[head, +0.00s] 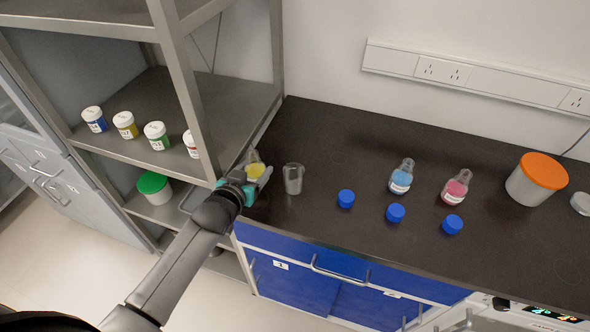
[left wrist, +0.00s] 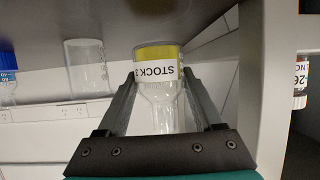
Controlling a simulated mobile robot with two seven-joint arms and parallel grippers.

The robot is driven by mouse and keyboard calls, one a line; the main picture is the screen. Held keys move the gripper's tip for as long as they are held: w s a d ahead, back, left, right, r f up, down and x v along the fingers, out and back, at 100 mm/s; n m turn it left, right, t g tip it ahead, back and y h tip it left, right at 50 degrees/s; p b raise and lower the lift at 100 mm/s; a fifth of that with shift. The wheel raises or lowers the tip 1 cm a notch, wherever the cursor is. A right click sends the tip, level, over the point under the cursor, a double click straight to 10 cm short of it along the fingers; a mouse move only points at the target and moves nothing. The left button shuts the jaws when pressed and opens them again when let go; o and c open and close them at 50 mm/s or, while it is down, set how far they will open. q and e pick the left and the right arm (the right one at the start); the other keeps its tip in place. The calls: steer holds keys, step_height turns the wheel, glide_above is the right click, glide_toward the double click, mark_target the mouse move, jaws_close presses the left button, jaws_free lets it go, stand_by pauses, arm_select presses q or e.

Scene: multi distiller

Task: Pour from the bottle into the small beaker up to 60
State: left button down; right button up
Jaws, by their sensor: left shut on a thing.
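A clear bottle with yellow liquid and a "STOCK" label (left wrist: 158,72) is held between the fingers of my left gripper (head: 257,180). In the head view the bottle (head: 254,168) is near the left end of the black bench, partly hidden by the gripper. It has no cap on and looks about upright; I cannot tell whether it touches the bench. The small clear beaker (head: 293,179) stands upright just right of the gripper and looks empty. It also shows in the left wrist view (left wrist: 87,66), which is upside down. My right gripper is out of view.
Blue (head: 401,178) and pink (head: 455,188) bottles stand further right. Several blue caps, such as one near the beaker (head: 346,198), lie in front. A white tub with an orange lid (head: 537,179) is at the right. A metal shelf post (head: 192,90) rises close left of the gripper.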

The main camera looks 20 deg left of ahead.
arm_select(q)
steer(key=shift+s+a+f, duration=0.1)
steer(key=shift+s, duration=0.05)
steer(key=shift+d, duration=0.2)
steer(key=shift+d+m+y, duration=0.15)
steer(key=shift+m+y, duration=0.25)
steer(key=shift+m, duration=0.1)
steer(key=shift+w+d+r+m+g+y+b, duration=0.2)
steer(key=shift+d+m+g+y+b, duration=0.25)
steer(key=shift+m+b, duration=0.25)
steer(key=r+p, duration=0.1)
steer(key=d+r+m+y, duration=0.1)
steer(key=r, duration=0.1)
steer(key=shift+w+r+p, duration=0.1)
steer(key=shift+r+p, duration=0.15)
steer(key=shift+p, duration=0.15)
steer(key=shift+d+r+m+y, duration=0.2)
steer(key=shift+r+m+y, duration=0.3)
steer(key=shift+r+m, duration=0.1)
steer(key=shift+d+r+m+y, duration=0.2)
steer(key=shift+r+m+y, duration=0.25)
steer(key=shift+r+m, duration=0.15)
